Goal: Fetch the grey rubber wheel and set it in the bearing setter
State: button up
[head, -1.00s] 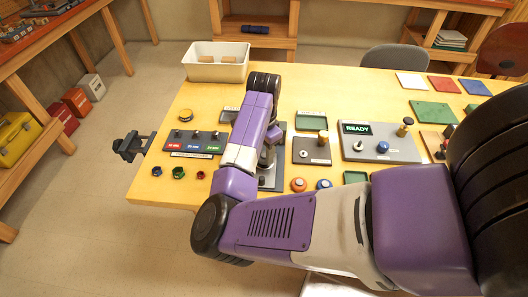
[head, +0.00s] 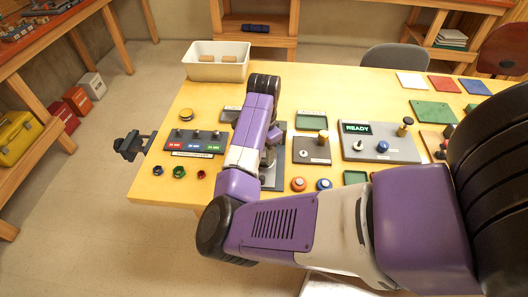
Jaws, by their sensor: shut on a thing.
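My arm reaches over the yellow table, and its forearm covers much of the spot where it works. My gripper (head: 268,160) points down behind the forearm, low over a dark grey plate-like station (head: 278,182). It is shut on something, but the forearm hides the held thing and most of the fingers. I cannot make out the grey rubber wheel anywhere. The station under the gripper may be the bearing setter, but I cannot read a label on it.
On the yellow table (head: 345,90) are a panel of switches (head: 195,142), a grey box with a READY display (head: 380,147), a smaller box with a knob (head: 312,150), round buttons (head: 298,184) and a white bin (head: 217,62). A clamp (head: 130,147) juts from the left edge.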

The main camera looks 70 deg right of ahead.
jog(key=shift+f, duration=0.3)
dwell(0.4)
jog(key=o, duration=1.4)
jog(key=shift+o, duration=0.4)
jog(key=o, duration=0.4)
jog(key=shift+c, duration=0.2)
jog(key=shift+r+p, duration=2.75)
jog(key=shift+r, duration=0.4)
